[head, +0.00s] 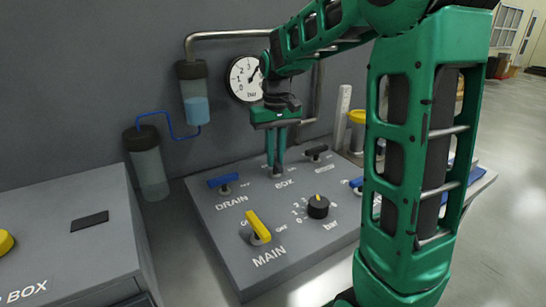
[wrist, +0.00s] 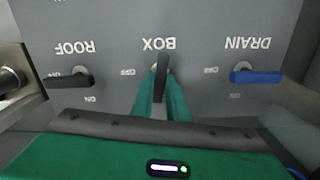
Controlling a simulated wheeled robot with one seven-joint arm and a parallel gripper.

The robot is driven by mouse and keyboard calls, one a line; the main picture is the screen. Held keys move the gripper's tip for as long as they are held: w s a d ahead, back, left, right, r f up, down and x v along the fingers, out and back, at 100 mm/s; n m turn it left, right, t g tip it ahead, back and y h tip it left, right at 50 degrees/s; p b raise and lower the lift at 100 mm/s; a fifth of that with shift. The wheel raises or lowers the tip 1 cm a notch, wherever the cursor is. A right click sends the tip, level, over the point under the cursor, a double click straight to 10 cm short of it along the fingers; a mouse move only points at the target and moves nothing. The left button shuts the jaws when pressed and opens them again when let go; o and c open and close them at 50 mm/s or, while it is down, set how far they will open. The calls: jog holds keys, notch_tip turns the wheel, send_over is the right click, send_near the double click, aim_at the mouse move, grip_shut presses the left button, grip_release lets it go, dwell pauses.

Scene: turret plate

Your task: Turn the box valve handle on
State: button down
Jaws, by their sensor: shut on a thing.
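The BOX valve handle (wrist: 162,66) is a dark lever on the grey turret plate (wrist: 205,25), under the label BOX. In the wrist view it stands upright in the picture, roughly square to the DRAIN and ROOF handles. My gripper (wrist: 161,90) is shut on it, one green finger on each side. Its OFF mark shows to the left of the handle; its ON mark is not visible, the fingers covering part of that area. In the head view my gripper (head: 275,172) points down at the plate just above the label BOX, and the fingers hide most of the handle.
The blue DRAIN handle (head: 225,180) and black ROOF handle (head: 317,150) flank my gripper. The yellow MAIN handle (head: 258,225), black bar knob (head: 318,206) and another blue handle (head: 357,184) are nearer. A gauge (head: 246,79) and pipe are on the wall behind.

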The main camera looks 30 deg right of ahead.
jog(key=shift+w+r+n, duration=0.15)
jog(key=shift+w+n, duration=0.05)
jog(key=shift+n, duration=0.7)
jog(key=c, duration=1.7)
grip_release()
jog(key=shift+s, duration=0.1)
notch_tip(320, 180, up, 11)
jog(key=shift+f, duration=0.2)
